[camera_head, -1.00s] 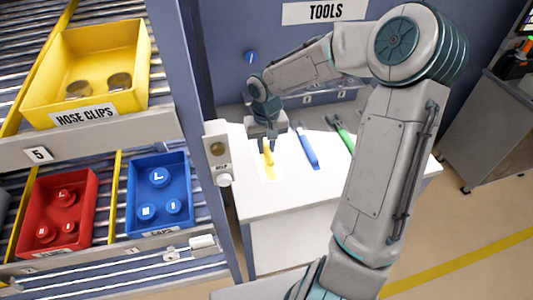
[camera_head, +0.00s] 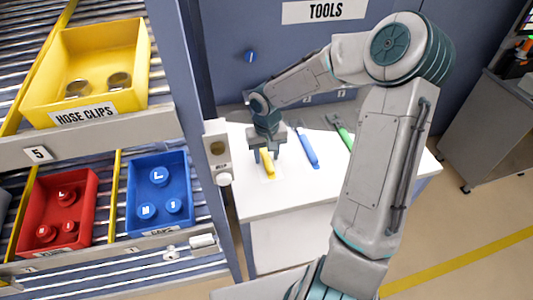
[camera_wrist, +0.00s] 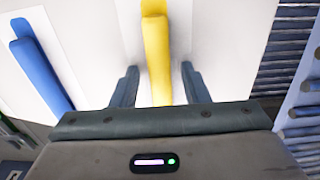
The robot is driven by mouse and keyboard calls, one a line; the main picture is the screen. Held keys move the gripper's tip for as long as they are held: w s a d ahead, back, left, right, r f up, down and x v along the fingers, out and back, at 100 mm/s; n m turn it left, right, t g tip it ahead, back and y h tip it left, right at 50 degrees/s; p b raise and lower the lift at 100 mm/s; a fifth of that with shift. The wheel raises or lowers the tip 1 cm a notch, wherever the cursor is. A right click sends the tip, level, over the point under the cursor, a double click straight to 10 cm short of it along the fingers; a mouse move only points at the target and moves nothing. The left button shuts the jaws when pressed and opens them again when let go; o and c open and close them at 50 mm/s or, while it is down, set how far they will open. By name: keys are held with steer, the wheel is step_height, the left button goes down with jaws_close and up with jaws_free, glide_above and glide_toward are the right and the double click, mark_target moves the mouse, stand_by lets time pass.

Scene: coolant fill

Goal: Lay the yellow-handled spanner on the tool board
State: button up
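The yellow-handled spanner (camera_head: 268,166) lies on the white worktop (camera_head: 285,200) below the TOOLS sign. Its yellow handle (camera_wrist: 156,55) runs down the middle of the wrist view, between the two fingers. My gripper (camera_head: 267,156) points down over the handle. In the wrist view my gripper (camera_wrist: 157,86) is open, with a visible gap on each side of the handle. The spanner's head is out of the wrist view and hidden behind my gripper in the head view. I cannot make out the edges of a separate tool board.
A blue-handled spanner (camera_head: 308,150) and a green-handled one (camera_head: 344,136) lie to the right. A post with a HELP button (camera_head: 224,179) stands left of the worktop. Further left are a yellow hose clip bin (camera_head: 60,60), a red bin (camera_head: 87,190) and a blue bin (camera_head: 150,168).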

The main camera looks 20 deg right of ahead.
steer(key=shift+r, duration=0.1)
step_height(320, 180, up, 11)
steer(key=s+r+t, duration=0.1)
steer(key=s+r, duration=0.3)
steer(key=s, duration=0.6)
steer(key=s+r+t, duration=0.2)
steer(key=s+r, duration=0.2)
steer(key=s, duration=0.7)
steer(key=shift+s, duration=0.15)
steer(key=shift+r, duration=0.1)
stand_by(0.6)
